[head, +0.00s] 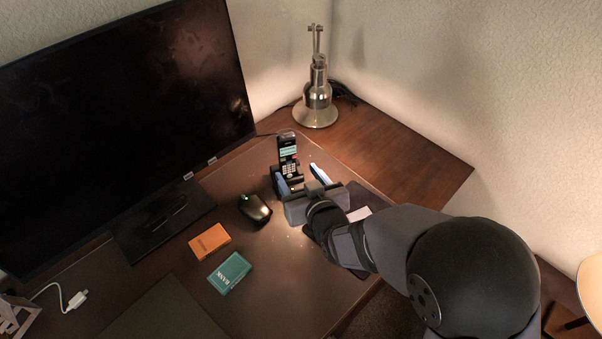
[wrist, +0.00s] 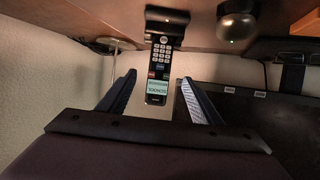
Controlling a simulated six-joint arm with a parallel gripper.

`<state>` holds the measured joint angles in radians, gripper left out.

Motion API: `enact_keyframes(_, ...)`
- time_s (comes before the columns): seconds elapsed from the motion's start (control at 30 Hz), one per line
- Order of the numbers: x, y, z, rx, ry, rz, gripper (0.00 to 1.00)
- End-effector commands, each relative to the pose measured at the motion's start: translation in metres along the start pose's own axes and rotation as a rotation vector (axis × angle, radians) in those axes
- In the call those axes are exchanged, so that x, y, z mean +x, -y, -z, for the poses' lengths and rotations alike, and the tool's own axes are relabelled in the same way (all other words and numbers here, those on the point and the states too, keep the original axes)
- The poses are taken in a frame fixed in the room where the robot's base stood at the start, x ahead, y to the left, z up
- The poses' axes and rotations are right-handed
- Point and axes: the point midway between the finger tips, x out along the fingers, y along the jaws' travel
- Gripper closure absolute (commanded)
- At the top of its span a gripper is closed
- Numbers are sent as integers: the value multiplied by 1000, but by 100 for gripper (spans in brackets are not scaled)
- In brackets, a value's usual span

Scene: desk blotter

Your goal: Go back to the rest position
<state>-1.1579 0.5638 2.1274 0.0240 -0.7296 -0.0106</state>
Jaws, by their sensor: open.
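My gripper (head: 301,181) is open on the right part of the desk, its two fingers apart. A black cordless phone (head: 288,158) with a lit screen stands upright in a dark cradle (head: 276,182), just beyond the fingers in the head view. In the wrist view, the phone (wrist: 158,80) shows in the gap between the open fingers (wrist: 158,98), and neither finger appears to touch it. My gripper hides part of the cradle and the desk behind it.
A large monitor (head: 120,125) stands at left. A metal lamp (head: 316,100) stands at the back. The wood right of the lamp is clear.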

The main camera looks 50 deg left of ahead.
Motion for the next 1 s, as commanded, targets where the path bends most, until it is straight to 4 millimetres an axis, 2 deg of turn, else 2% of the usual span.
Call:
enact_keyframes(0.17, 0, -1, 0, 1, 2, -2, 41)
enact_keyframes(0.27, -3, -12, 0, 8, 18, -19, 41)
enact_keyframes(0.37, -12, -37, -2, 27, 58, -58, 41)
enact_keyframes(0.47, -29, -78, -9, 61, 130, -123, 41)
enact_keyframes(0.53, -49, -112, -17, 98, 196, -180, 41)
enact_keyframes(0.67, -103, -177, -39, 191, 344, -298, 41)
enact_keyframes(0.7, -123, -195, -47, 226, 391, -335, 41)
enact_keyframes(0.77, -155, -217, -59, 282, 463, -386, 41)
enact_keyframes(0.8, -178, -230, -68, 323, 511, -419, 41)
enact_keyframes(0.87, -214, -245, -82, 388, 582, -465, 41)
enact_keyframes(0.9, -240, -253, -90, 435, 629, -495, 41)
enact_keyframes(0.97, -278, -259, -103, 508, 697, -537, 41)
enact_keyframes(1.0, -303, -261, -111, 560, 742, -562, 41)
